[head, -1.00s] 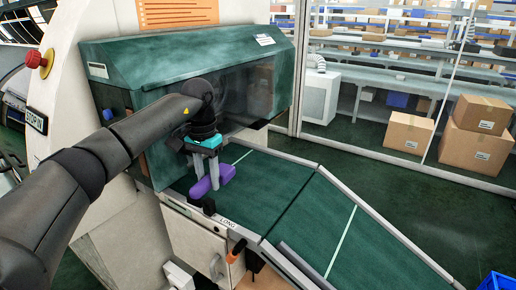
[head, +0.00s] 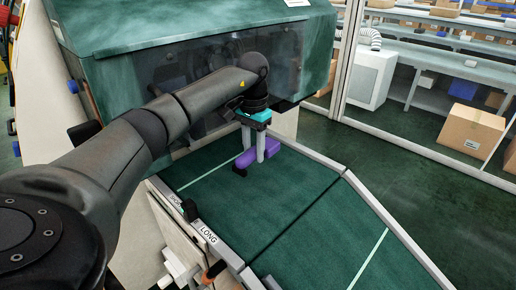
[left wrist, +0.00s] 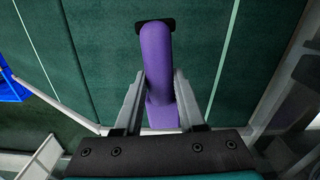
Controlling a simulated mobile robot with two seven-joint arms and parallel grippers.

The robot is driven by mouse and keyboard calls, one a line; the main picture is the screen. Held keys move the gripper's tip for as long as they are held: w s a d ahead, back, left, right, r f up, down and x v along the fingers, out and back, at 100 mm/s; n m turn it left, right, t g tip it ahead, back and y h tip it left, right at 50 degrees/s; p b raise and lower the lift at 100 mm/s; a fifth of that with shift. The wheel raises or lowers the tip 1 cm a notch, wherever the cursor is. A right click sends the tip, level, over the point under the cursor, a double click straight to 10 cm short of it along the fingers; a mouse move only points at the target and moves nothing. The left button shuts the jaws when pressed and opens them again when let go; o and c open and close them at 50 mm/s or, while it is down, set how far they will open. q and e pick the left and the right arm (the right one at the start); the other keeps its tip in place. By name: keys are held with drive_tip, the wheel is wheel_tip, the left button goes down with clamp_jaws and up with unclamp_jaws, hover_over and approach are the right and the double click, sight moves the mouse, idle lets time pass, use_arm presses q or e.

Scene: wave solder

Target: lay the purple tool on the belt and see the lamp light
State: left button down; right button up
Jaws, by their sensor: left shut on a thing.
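The purple tool (head: 262,150) is between the fingers of my left gripper (head: 254,156), just over the green belt (head: 225,205). In the left wrist view the purple tool (left wrist: 158,65) runs lengthwise between the fingers (left wrist: 160,95), which are shut on it. A black end piece (left wrist: 155,26) shows at its tip. I cannot tell whether the tool touches the belt. The tool lies near a pale line across the belt, below the machine's hood. No lamp can be made out. My right gripper is not in view.
The green machine hood (head: 185,40) with a dark window stands behind my left arm. A metal rail (head: 225,250) marked "LONG" edges the belt. The belt beyond the dark seam is clear. Cardboard boxes (head: 470,132) stand behind the frame at right.

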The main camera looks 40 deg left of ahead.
use_arm(q)
drive_tip(key=shift+s, duration=0.1)
drive_tip(key=shift+r, duration=0.1)
drive_tip(key=b, duration=0.3)
hover_over(254, 182)
drive_tip(key=shift+f, duration=3.1)
drive_tip(key=shift+f+b, duration=0.45)
drive_tip(key=shift+f, duration=0.05)
drive_tip(key=shift+c, duration=2.1)
unclamp_jaws()
drive_tip(key=shift+r, duration=0.1)
wheel_tip(254, 182, up, 15)
drive_tip(key=shift+r+p, duration=0.1)
drive_tip(key=shift+p, duration=0.95)
